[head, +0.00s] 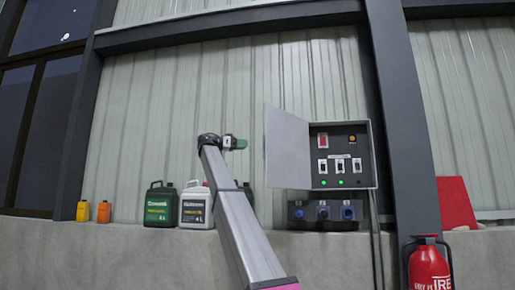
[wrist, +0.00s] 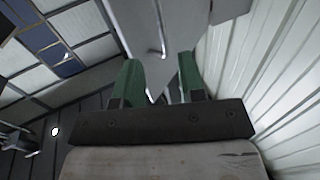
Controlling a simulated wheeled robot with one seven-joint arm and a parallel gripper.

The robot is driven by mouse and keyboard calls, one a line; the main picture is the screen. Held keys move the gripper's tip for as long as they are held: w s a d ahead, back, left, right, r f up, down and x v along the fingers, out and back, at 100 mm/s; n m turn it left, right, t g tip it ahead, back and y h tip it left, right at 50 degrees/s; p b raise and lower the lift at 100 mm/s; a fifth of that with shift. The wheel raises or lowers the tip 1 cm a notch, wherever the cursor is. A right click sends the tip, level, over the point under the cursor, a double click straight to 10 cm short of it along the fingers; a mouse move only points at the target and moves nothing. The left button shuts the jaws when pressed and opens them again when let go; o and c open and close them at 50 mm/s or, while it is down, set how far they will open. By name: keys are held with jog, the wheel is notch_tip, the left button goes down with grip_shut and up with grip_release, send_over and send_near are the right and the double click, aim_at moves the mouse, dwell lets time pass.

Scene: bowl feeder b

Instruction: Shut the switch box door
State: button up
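The grey switch box (head: 374,160) is fixed to the wall, and its door (head: 287,150) stands open, swung out to the left. Its front shows a red switch, several white switches and green lights. My gripper (head: 243,144) is just left of the door's free edge in the head view. In the wrist view my gripper (wrist: 160,72) has its two green fingers apart, with nothing clearly held. The grey door (wrist: 180,25) shows ahead of and partly between the fingers, with a small handle-like part on it. I cannot tell whether a finger touches it.
Blue sockets (head: 323,213) sit below the box. A red extinguisher (head: 429,268) is at lower right, by a dark post (head: 400,110).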

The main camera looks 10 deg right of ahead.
jog(key=d, duration=1)
jog(key=shift+w+d, duration=0.35)
jog(key=shift+w, duration=0.05)
grip_shut()
